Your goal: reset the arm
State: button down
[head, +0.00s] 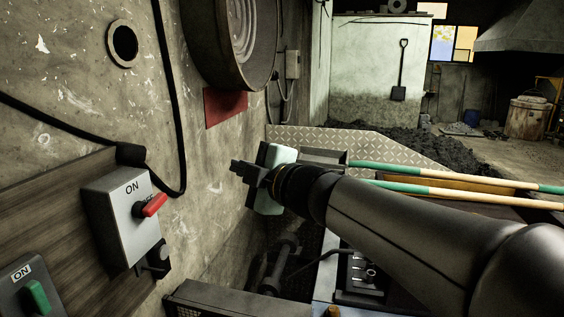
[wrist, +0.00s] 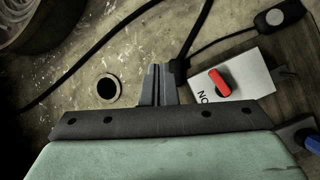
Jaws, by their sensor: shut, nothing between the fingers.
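My arm reaches from the lower right of the head view toward the wall on the left. My gripper (head: 236,168) is at its end, a short way out from the wall, and holds nothing. In the wrist view the two fingers of my gripper (wrist: 158,72) lie together, pointing at the wall. A grey switch box (head: 126,218) marked ON, with a red lever (head: 151,206), is on a wooden panel at the left, nearer than my gripper. In the wrist view the red lever (wrist: 219,82) lies to the right of the fingers, apart from them.
A second ON box with a green lever (head: 37,297) is at the lower left. A large round drum (head: 230,45) hangs on the wall above my gripper. Green and tan poles (head: 440,172) lie behind my arm. A black cable (head: 172,120) runs along the wall.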

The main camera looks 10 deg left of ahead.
jog(key=w+d+f+m+t+h, duration=0.3)
jog(key=d+f+m+h, duration=0.45)
jog(key=d, duration=0.45)
jog(key=s+d+f+m+g+h+b, duration=0.1)
jog(key=s+d+f+m+g+h, duration=0.35)
jog(key=d+f+m, duration=0.6)
jog(key=s+d+f+m+g, duration=0.3)
jog(key=s+f, duration=0.4)
jog(key=s, duration=0.3)
jog(key=s+d+f+m+g+h+b, duration=0.1)
jog(key=s+d+f+m+g, duration=0.1)
jog(key=s+f+g, duration=0.3)
jog(key=s+d+f, duration=0.1)
jog(key=s+f, duration=0.2)
jog(key=s, duration=0.3)
jog(key=shift+s+m, duration=0.15)
jog(key=shift+m, duration=0.25)
